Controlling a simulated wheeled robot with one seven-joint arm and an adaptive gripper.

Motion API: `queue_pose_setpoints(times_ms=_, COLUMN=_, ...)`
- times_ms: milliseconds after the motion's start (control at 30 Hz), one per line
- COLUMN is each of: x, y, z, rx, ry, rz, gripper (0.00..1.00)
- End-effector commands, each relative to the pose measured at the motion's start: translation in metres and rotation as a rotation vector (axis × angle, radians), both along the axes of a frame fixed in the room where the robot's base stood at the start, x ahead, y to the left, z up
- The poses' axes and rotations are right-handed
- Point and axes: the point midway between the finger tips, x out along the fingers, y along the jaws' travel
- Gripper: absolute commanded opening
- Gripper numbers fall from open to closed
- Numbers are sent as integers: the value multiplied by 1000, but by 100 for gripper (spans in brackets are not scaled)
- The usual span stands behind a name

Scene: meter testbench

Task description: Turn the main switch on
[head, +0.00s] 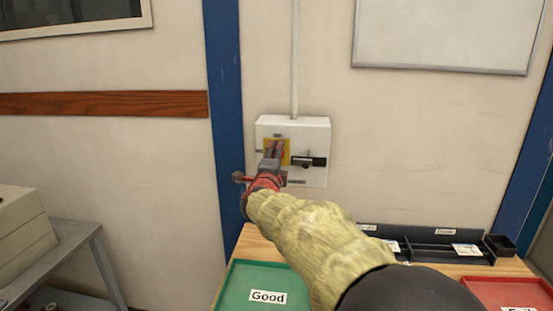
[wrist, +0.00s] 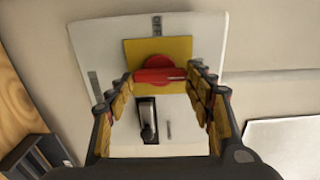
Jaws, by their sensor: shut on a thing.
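The main switch is a red rotary knob (wrist: 155,62) with a bar handle on a yellow plate (wrist: 183,46). It is mounted on a white wall box (head: 313,131), which also shows in the wrist view (wrist: 92,45). In the wrist view the handle lies crosswise between my fingertips. My gripper (head: 273,151) is at the yellow plate in the head view, and it also shows in the wrist view (wrist: 162,76). It is shut on the red handle. In the head view my fingers hide most of the knob.
A black latch or lever (head: 309,161) sits on the box right of the yellow plate. Below are a green tray (head: 236,284) labelled Good, a red tray (head: 500,290) and a black holder (head: 440,243) on a wooden table. A blue post (head: 226,90) stands left of the box.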

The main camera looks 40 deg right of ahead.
Motion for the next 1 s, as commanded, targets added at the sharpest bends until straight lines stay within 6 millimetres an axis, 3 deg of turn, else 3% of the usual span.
queue_pose_setpoints(times_ms=333, x=0, y=0, z=0, rx=1, ry=-1, rz=0, gripper=71)
queue_pose_setpoints(times_ms=667, x=-1, y=1, z=0, rx=0, ry=0, rz=0, gripper=71)
queue_pose_setpoints(times_ms=833, x=-11, y=14, z=1, rx=1, ry=-2, rz=1, gripper=71)
queue_pose_setpoints(times_ms=1000, x=-33, y=40, z=2, rx=0, ry=-4, rz=3, gripper=71)
